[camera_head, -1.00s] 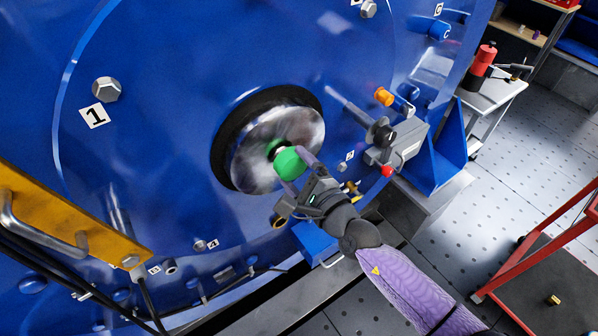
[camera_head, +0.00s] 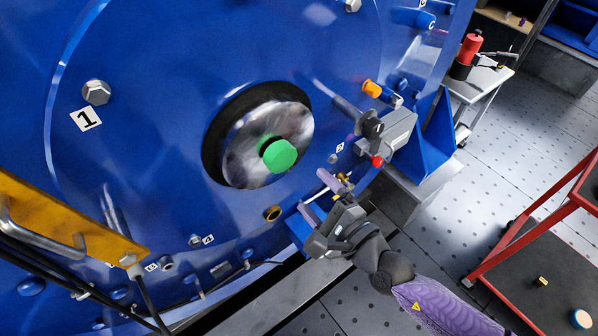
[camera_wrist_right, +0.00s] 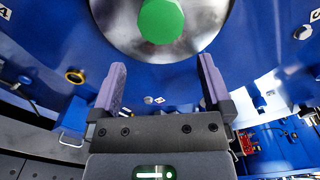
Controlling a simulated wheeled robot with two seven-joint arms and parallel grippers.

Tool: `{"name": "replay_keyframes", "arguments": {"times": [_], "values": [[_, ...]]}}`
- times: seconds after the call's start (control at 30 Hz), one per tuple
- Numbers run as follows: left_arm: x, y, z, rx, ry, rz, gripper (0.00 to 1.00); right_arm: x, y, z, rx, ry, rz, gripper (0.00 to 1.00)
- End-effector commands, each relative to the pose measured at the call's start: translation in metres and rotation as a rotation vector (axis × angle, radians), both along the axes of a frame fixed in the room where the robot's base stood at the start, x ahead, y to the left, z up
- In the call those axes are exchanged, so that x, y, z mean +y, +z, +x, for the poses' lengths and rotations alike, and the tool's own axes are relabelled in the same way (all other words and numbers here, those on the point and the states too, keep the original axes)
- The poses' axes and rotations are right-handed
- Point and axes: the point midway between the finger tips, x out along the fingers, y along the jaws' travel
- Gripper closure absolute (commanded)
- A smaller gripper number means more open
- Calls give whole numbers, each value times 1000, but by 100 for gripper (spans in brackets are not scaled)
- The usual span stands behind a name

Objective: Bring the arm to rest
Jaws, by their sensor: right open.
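My right gripper (camera_head: 322,195) is open and empty in the head view, below and to the right of the metal shaft end. In the right wrist view its two purple fingers (camera_wrist_right: 160,88) stand wide apart with nothing between them. A green round cap (camera_head: 279,155) sits at the middle of the shiny metal disc (camera_head: 245,150) on the blue motor housing (camera_head: 180,60). The cap also shows beyond the fingers in the right wrist view (camera_wrist_right: 161,20), apart from them. My left gripper is not in view.
A grey device with a red button (camera_head: 388,140) stands on a blue bracket right of the disc. A yellow bar (camera_head: 70,220) crosses the lower left. A red-framed cart (camera_head: 530,240) stands at the right. Open floor (camera_head: 490,150) lies between the housing and the cart.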

Motion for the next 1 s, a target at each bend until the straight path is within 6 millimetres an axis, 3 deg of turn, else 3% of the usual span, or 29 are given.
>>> {"name": "replay_keyframes", "arguments": {"times": [0.57, 0.63, 0.67, 0.73, 0.83, 0.9, 0.97, 1.0], "values": [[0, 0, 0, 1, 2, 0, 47, -5, 0, -6, 3, -1, 3, 0], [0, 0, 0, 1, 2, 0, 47, -10, -10, -4, 71, -31, 58, 0], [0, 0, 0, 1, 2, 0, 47, -16, -20, -2, 146, -65, 120, 0], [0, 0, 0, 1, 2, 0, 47, -41, -63, 2, 422, -217, 377, 0], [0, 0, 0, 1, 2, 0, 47, -91, -151, -19, 884, -605, 964, 0], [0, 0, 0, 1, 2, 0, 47, -121, -209, -57, 1096, -930, 1421, 0], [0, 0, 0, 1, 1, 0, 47, -140, -253, -101, 1173, -1230, 1816, 0], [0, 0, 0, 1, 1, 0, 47, -149, -278, -135, 1162, -1434, 2080, 0]]}}
